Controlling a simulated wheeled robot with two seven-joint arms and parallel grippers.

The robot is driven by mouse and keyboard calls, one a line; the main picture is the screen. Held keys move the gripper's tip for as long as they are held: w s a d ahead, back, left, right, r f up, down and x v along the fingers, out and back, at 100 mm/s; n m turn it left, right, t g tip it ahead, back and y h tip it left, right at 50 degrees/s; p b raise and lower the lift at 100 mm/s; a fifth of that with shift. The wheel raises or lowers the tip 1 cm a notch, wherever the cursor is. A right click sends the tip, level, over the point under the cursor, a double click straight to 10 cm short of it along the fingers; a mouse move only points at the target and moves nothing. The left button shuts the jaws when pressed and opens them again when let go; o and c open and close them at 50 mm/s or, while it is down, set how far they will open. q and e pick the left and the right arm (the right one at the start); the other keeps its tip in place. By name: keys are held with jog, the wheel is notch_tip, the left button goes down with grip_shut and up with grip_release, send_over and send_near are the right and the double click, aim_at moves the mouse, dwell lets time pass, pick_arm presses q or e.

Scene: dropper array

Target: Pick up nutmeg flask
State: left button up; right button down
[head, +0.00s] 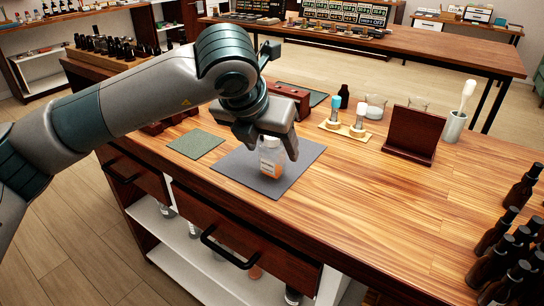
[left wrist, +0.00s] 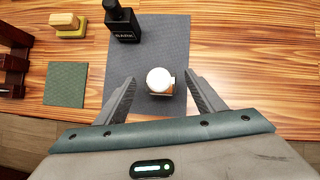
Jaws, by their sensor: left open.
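A small clear flask (head: 270,157) with an orange-brown lower part stands upright on the dark grey mat (head: 232,165); its label is too small to read. In the left wrist view its round white cap (left wrist: 159,80) is seen from above. My left gripper (head: 273,148) has come down over the flask and points downward. In the left wrist view the open fingers of my left gripper (left wrist: 160,84) stand on either side of the flask, with a gap on both sides. My right gripper is not in view.
A black labelled bottle (left wrist: 122,23) stands on the mat just beyond the flask. A green mat (head: 195,144) lies to the left. A stand with two droppers (head: 343,129), a brown upright holder (head: 409,136) and dark bottles (head: 496,262) are to the right.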

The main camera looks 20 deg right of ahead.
aim_at(275, 151)
pick_arm(q)
jog(key=p+x, duration=0.1)
jog(key=x, duration=0.2)
jog(key=shift+w+d+f, duration=0.1)
jog(key=shift+w+d, duration=0.1)
jog(key=shift+d, duration=0.05)
jog(key=shift+w+d+f, duration=0.15)
jog(key=shift+w+f, duration=0.05)
jog(key=shift+f, duration=0.35)
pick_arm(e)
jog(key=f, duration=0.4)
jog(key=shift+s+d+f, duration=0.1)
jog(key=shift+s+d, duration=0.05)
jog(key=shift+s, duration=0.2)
pick_arm(q)
jog(key=c, duration=1.4)
